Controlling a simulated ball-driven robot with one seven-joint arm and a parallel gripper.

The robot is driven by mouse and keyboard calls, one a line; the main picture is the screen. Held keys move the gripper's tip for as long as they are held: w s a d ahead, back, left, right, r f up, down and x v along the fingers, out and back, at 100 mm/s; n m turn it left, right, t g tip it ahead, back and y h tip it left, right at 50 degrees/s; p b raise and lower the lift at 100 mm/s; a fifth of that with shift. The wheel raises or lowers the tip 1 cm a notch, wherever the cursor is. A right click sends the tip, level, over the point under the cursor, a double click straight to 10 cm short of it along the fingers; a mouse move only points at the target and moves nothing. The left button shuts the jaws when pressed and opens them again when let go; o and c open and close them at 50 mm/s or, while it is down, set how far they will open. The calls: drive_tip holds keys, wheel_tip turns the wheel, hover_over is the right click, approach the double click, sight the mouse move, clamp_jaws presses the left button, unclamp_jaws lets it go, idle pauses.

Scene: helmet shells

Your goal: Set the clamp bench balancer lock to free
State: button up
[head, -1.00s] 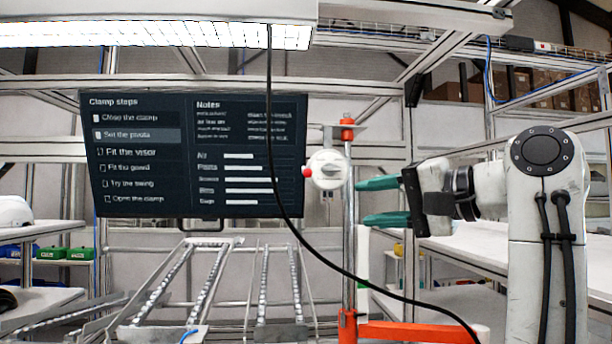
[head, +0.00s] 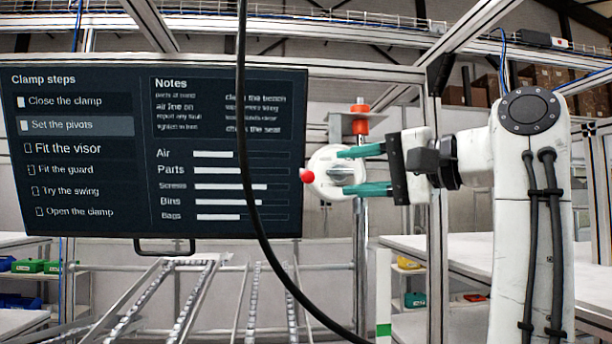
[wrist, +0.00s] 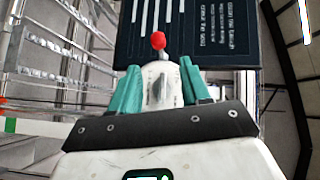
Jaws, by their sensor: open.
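A round white lock dial (head: 325,160) with a red ball (head: 307,176) on its left rim is mounted by the metal post. A raised grey knob (wrist: 160,90) shows on the dial in the wrist view, with the red ball (wrist: 158,40) beyond it. My gripper (head: 343,171) is open and level with the dial, its teal fingertips reaching over the dial's right part, one higher and one lower. In the wrist view the fingers (wrist: 160,82) stand on either side of the knob. I cannot tell whether they touch it. No readable setting mark shows.
A dark screen (head: 150,225) of clamp steps hangs on the left, and a black cable (head: 243,120) hangs in front of it. A white table (head: 440,250) stands at right.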

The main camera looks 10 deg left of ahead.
sight(312, 174)
drive_tip(key=p+x, duration=0.3)
drive_tip(key=x, duration=0.5)
drive_tip(key=shift+w+a, duration=0.15)
drive_tip(key=shift+a, duration=0.05)
drive_tip(key=shift+w+a+f+p, duration=0.1)
drive_tip(key=shift+w+a+p, duration=0.2)
drive_tip(key=shift+a, duration=0.25)
drive_tip(key=shift+c, duration=0.3)
clamp_jaws()
